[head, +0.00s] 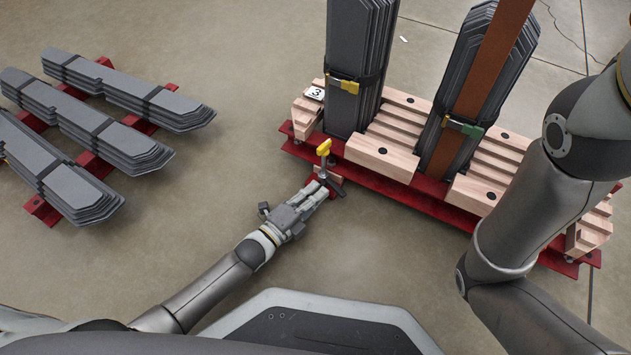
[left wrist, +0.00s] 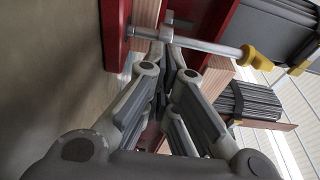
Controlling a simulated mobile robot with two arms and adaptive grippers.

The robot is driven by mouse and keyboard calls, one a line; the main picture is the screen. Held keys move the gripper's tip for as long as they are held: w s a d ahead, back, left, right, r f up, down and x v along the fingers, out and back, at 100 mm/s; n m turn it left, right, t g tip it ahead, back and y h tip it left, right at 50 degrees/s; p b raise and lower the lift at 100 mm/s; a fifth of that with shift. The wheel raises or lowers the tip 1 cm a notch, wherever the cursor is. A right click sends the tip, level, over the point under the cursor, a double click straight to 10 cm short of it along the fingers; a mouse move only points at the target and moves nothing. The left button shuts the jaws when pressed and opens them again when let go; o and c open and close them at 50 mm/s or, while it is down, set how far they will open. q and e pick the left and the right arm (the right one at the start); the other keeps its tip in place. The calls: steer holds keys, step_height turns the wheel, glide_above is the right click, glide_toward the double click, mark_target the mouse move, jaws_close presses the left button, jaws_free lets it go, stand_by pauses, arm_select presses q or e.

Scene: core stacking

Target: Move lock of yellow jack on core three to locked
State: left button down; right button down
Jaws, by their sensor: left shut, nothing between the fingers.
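The yellow jack has a yellow top handle (head: 323,147) and stands at the front left edge of the red base, near the white label "3" (head: 315,93). My left gripper (head: 322,184) is shut and empty, its fingertips close to the lower part of the jack. A dark lever-like part (head: 337,191) shows beside the fingertips. In the left wrist view the jack's metal rod (left wrist: 210,47) runs across to its yellow handle (left wrist: 258,57), and the closed fingertips (left wrist: 164,40) are at the rod; I cannot tell whether they touch. The lock's state is unclear. My right gripper is out of view.
The red base (head: 465,206) carries wooden blocks (head: 380,157) and tall upright grey stacks (head: 358,50) with a yellow buckle (head: 343,82) and a green one (head: 465,127). More strapped grey stacks (head: 105,135) lie on red supports at left. The floor between is clear.

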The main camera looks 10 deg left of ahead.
arm_select(q)
steer(key=shift+w+a, duration=0.1)
steer(key=shift+a, duration=0.65)
steer(key=shift+s+a+p, duration=0.35)
steer(key=shift+s+p, duration=0.05)
steer(key=shift+s, duration=0.1)
steer(key=p+v, duration=0.2)
steer(key=v, duration=0.3)
steer(key=shift+s+a, duration=0.2)
steer(key=shift+s, duration=0.2)
